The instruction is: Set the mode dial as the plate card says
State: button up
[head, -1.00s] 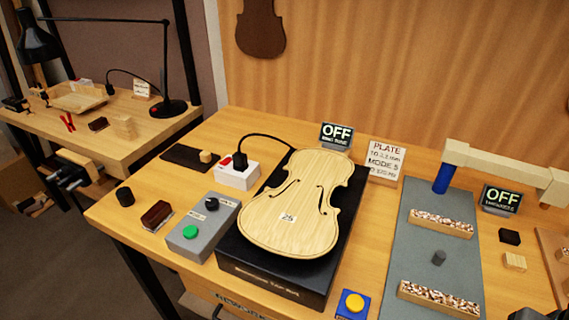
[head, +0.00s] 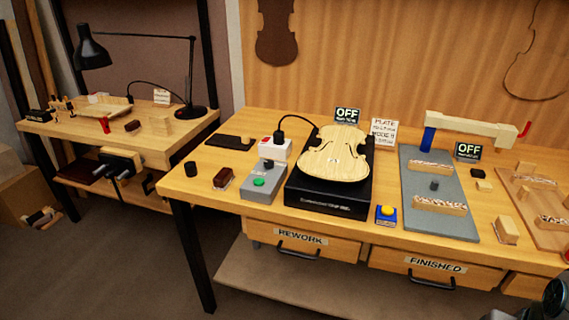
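The plate card (head: 384,133) stands at the back of the bench, right of the violin plate (head: 335,153). Its heading reads PLATE and a line starts with MODE; the number is too small to read surely now. A grey control box (head: 252,194) sits left of the violin plate's black base (head: 328,200). It carries a black knob (head: 268,164), which looks like the mode dial, and a green button (head: 259,182). The knob's pointer and marks are too small to read. My gripper is not in view; only a dark bit of my arm shows at the bottom right.
An OFF display (head: 346,115) stands behind the violin plate, another (head: 468,151) farther right. REWORK (head: 300,240) and FINISHED (head: 435,268) drawers are shut below.

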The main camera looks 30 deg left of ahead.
aim_at(268, 164)
jog(key=k, duration=0.25)
jog(key=u, duration=1.15)
jog(key=i, duration=0.5)
